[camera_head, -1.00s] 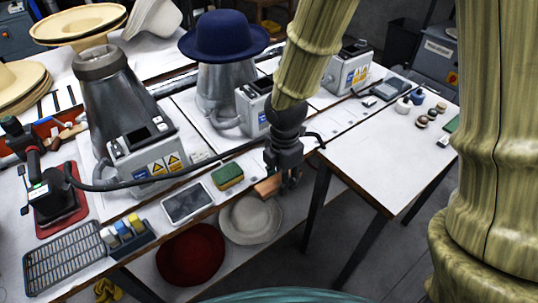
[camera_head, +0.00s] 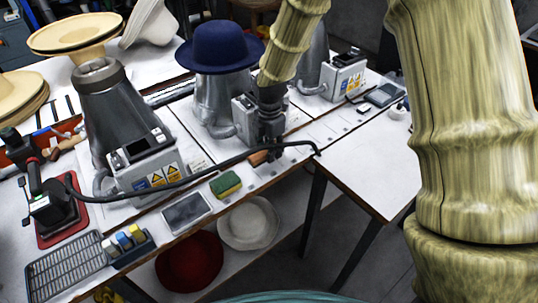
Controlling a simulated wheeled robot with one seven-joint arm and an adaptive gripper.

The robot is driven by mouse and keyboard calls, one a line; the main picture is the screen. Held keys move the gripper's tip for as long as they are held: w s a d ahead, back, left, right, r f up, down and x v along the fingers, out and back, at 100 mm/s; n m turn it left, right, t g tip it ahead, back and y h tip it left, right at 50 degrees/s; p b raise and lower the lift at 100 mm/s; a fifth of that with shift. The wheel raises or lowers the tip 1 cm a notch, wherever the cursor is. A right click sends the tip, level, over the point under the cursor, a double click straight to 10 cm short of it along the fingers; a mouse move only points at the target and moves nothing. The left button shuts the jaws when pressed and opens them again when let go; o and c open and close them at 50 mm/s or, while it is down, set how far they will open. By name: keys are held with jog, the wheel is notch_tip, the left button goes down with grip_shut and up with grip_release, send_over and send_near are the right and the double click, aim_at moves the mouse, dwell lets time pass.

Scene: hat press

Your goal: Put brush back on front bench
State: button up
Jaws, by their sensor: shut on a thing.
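The brush (camera_head: 259,157) shows as a short orange-brown wooden piece at the lower end of my gripper (camera_head: 268,147). My gripper is dark and shut on the brush. The fingers partly hide it, and its bristles cannot be made out. The gripper is over the front bench (camera_head: 232,205), near its front edge, just right of the green and yellow sponge (camera_head: 226,184). I cannot tell whether the brush touches the bench top. A black cable (camera_head: 215,163) crosses close by the gripper.
A grey press with a control box (camera_head: 140,163) stands left, and another under the blue hat (camera_head: 221,45) stands behind the gripper. A dark tablet (camera_head: 187,210) and a bottle rack (camera_head: 127,246) lie left. The white table (camera_head: 365,170) at right has clear room.

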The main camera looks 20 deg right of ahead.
jog(key=shift+f+p, duration=0.4)
jog(key=shift+f, duration=1.3)
jog(key=shift+f, duration=0.15)
jog(key=o, duration=1.1)
notch_tip(320, 180, up, 12)
jog(key=shift+r+b, duration=0.15)
jog(key=shift+b, duration=0.65)
